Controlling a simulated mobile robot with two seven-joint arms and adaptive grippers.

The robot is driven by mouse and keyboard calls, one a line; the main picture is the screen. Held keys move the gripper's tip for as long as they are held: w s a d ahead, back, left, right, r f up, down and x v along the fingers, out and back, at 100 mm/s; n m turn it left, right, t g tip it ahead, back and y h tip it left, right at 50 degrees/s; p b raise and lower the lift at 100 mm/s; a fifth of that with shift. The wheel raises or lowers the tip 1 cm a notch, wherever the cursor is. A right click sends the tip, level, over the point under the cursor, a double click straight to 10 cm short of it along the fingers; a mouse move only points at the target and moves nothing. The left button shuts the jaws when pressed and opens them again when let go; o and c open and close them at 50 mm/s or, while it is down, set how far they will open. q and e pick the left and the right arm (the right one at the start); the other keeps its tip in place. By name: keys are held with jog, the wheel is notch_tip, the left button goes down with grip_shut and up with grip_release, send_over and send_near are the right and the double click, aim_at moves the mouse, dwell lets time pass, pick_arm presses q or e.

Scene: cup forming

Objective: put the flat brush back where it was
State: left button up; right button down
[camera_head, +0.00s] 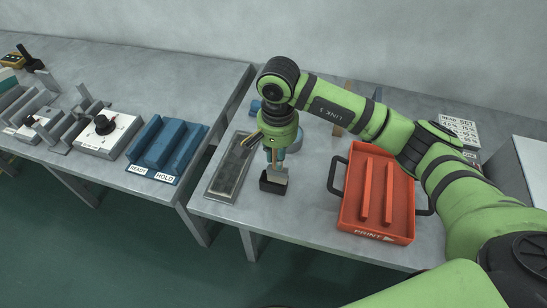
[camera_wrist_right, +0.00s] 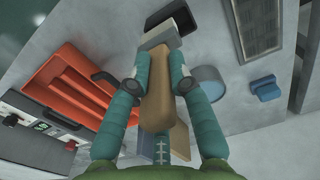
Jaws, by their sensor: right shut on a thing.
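The flat brush has a tan wooden handle (camera_wrist_right: 157,105) and a wide grey end (camera_wrist_right: 160,36). My right gripper (camera_wrist_right: 158,82) is shut on the handle, one teal finger on each side. In the head view the right gripper (camera_head: 274,150) points down with the brush's grey end (camera_head: 280,174) below it. That end overlaps a small black open box (camera_head: 272,187) on the table; the box also shows in the right wrist view (camera_wrist_right: 183,18). I cannot tell whether the end is inside the box or just above it. My left gripper is not in view.
A long grey tray with a dark mesh (camera_head: 229,168) lies left of the box. An orange PRINT tray (camera_head: 376,222) with black handles stands right. A round blue-grey pot (camera_wrist_right: 209,86) and a blue block (camera_wrist_right: 265,88) are near. A blue READY/HOLD rack (camera_head: 166,147) sits on the left table.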

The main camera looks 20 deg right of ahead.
aim_at(273, 164)
jog(key=shift+w+a+f, duration=0.2)
jog(key=shift+w+f, duration=0.25)
jog(key=shift+w, duration=0.3)
jog(key=shift+w+f, duration=0.1)
jog(key=shift+f, duration=0.1)
notch_tip(273, 164, down, 3)
jog(key=shift+f+p, duration=0.1)
jog(key=shift+p, duration=1)
jog(key=shift+f, duration=0.3)
jog(key=shift+f, duration=0.2)
jog(key=c, duration=1.1)
grip_release()
jog(key=shift+c, duration=0.2)
